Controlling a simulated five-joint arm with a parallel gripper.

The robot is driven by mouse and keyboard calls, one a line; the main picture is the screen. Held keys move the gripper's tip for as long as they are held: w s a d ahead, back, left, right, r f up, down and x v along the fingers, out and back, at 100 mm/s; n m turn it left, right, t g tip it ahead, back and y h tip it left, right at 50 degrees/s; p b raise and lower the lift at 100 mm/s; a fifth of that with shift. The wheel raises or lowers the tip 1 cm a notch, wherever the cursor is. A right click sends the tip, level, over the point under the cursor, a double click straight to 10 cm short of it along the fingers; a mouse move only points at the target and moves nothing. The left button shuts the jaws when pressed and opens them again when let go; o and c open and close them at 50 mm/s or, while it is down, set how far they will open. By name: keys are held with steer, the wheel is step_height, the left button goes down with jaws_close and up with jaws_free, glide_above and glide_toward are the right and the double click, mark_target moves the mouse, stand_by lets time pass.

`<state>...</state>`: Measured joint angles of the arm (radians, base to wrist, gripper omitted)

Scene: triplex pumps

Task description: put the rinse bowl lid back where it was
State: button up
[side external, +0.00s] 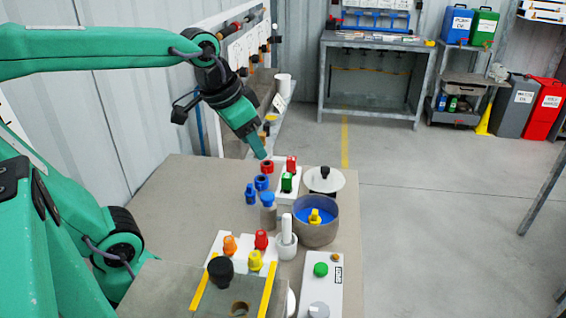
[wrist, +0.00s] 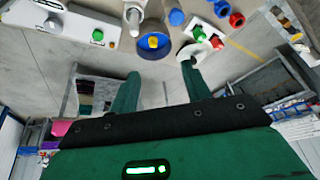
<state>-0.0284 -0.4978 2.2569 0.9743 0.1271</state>
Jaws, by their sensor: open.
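The rinse bowl lid (side external: 324,181), a pale round disc with a black knob, lies behind the rinse bowl, close to its rim. In the wrist view the lid (wrist: 190,51) is beside the bowl, near the tip of my right-hand finger. The grey-brown rinse bowl (side external: 317,234) stands uncovered, with blue inside and a yellow piece in it. The bowl also shows in the wrist view (wrist: 153,53). My gripper (side external: 262,155) is above the bench, left of the lid and higher than it. Its two fingers (wrist: 158,80) are apart, with nothing between them.
A white block (side external: 288,198) with red and green pieces stands left of the lid. Blue and red pieces stand below my gripper. A white mortar with pestle (side external: 287,245) is left of the bowl. A white control box (side external: 322,290) is in front. The bench's left rear is clear.

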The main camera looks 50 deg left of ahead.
steer(key=s+f+n+t, duration=0.1)
steer(key=s+f, duration=0.2)
steer(key=s, duration=0.2)
steer(key=shift+s+d+f, duration=0.2)
steer(key=shift+s+d, duration=0.2)
